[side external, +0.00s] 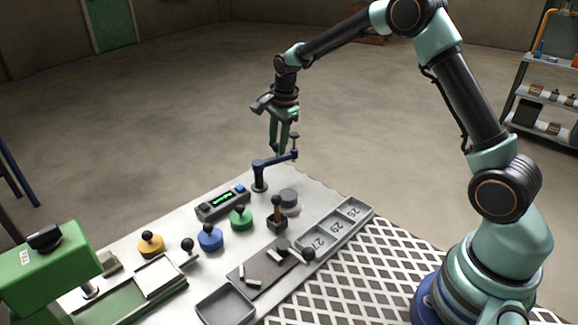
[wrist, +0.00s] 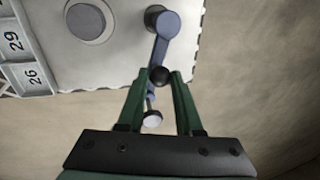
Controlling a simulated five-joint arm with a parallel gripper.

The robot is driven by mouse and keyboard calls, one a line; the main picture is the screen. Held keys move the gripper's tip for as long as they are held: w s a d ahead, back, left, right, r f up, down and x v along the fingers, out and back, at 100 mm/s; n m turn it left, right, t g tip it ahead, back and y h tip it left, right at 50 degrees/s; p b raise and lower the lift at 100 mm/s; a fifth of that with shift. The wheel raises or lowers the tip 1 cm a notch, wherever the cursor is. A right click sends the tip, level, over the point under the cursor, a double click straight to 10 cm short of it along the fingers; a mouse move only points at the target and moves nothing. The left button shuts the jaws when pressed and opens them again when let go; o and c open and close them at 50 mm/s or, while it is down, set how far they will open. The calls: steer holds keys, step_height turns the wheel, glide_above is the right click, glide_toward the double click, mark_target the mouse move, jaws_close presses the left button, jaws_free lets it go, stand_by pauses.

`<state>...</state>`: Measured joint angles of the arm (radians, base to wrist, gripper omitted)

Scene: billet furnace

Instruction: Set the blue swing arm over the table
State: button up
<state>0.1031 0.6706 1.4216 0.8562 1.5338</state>
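The blue swing arm (side external: 275,161) stands on a dark post at the table's far corner. It points out past the table (side external: 180,217) edge, over the floor. It also shows in the wrist view (wrist: 160,45), running from its round pivot toward my fingers. A dark ball knob (wrist: 160,76) on it lies between my fingertips. A pale round cap (wrist: 152,119) is at its outer end. My gripper (side external: 279,152) points down over the arm, with its green fingers (wrist: 161,74) apart on either side of the knob. Whether they press on it is not clear.
A grey round disc (side external: 288,197), a black lever block (side external: 277,221) and a display box (side external: 222,203) stand near the swing arm. A numbered tray (side external: 335,226) lines the right edge.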

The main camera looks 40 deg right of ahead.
jaws_close()
stand_by(1.1)
